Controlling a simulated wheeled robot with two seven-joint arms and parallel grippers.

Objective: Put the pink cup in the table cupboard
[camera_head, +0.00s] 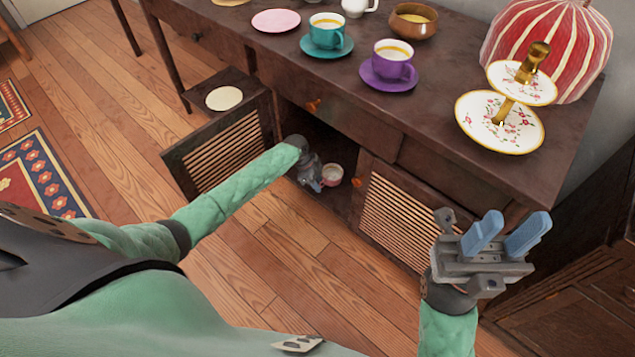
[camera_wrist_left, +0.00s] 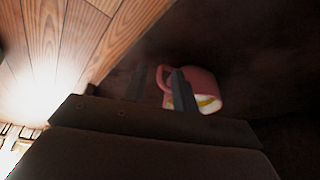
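The pink cup (camera_head: 332,174) stands inside the open table cupboard (camera_head: 345,200), near its front opening. It also shows in the left wrist view (camera_wrist_left: 206,88), with yellowish contents and its handle towards the fingers. My left gripper (camera_head: 316,184) reaches into the cupboard just left of the cup. In the left wrist view its dark fingers (camera_wrist_left: 160,88) stand apart, with the handle between them and one finger in front of the cup. A gap shows beside the handle; any contact is unclear. My right gripper (camera_head: 505,232) is open and empty, right of the cupboard.
The left slatted door (camera_head: 215,155) is swung open; the right slatted door (camera_head: 400,222) is shut. On the table (camera_head: 440,120) stand a teal cup (camera_head: 327,36), a purple cup (camera_head: 394,68) on its saucer, a pink saucer (camera_head: 276,20) and a tiered stand (camera_head: 500,138).

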